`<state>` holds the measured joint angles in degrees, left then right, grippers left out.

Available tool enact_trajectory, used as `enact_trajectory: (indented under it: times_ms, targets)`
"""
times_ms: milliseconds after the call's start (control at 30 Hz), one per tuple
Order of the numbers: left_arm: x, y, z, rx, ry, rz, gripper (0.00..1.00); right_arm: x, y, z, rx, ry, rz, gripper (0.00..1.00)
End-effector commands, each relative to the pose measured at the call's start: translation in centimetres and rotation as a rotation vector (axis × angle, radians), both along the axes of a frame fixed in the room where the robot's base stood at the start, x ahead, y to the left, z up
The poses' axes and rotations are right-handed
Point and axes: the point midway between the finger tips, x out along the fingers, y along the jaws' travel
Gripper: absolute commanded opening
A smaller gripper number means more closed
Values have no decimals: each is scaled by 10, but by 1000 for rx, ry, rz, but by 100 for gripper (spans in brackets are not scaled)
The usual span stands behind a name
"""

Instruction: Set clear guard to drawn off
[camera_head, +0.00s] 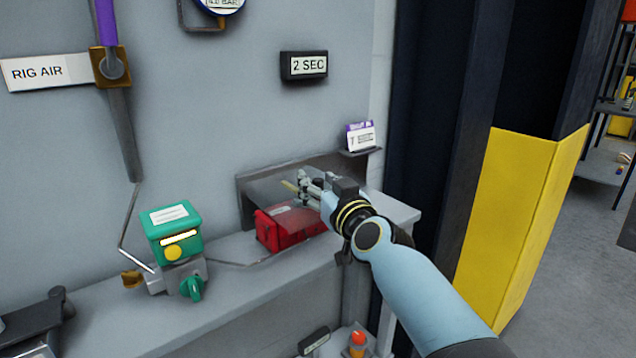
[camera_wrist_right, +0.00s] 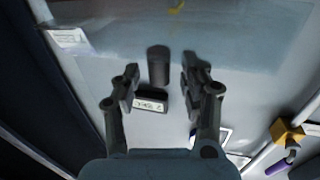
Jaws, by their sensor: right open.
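The clear guard (camera_head: 262,188) is a see-through cover in a grey frame on the ledge, around and above a red box (camera_head: 290,228). A small yellow piece shows by the guard next to my fingers. My right gripper (camera_head: 302,187) is at the guard's right part, above the red box. In the right wrist view my right gripper (camera_wrist_right: 162,85) has its fingers apart with nothing clearly held between them. A pale see-through pane fills much of that view. Whether the fingers touch the guard, I cannot tell. My left gripper is out of view.
A green actuator (camera_head: 176,234) with a green knob stands left on the ledge. A "2 SEC" sign (camera_head: 304,66) and a small card holder (camera_head: 361,138) are on the wall. A purple-handled "RIG AIR" valve (camera_head: 110,68) is upper left. A yellow-and-dark column (camera_head: 515,215) stands right.

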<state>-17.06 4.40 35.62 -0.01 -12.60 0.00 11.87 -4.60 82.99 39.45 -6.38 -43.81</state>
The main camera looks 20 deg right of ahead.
Motion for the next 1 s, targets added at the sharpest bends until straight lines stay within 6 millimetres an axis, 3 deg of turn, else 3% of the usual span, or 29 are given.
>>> enact_trajectory:
  times_ms: [367, 700, 1000]
  targets:
    - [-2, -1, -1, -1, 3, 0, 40, 6, 0, 0, 1, 1, 0, 42]
    - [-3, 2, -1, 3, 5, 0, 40, 6, 0, 0, 0, 1, 0, 0]
    - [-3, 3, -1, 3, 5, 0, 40, 6, 0, 0, 0, 1, 0, 0]
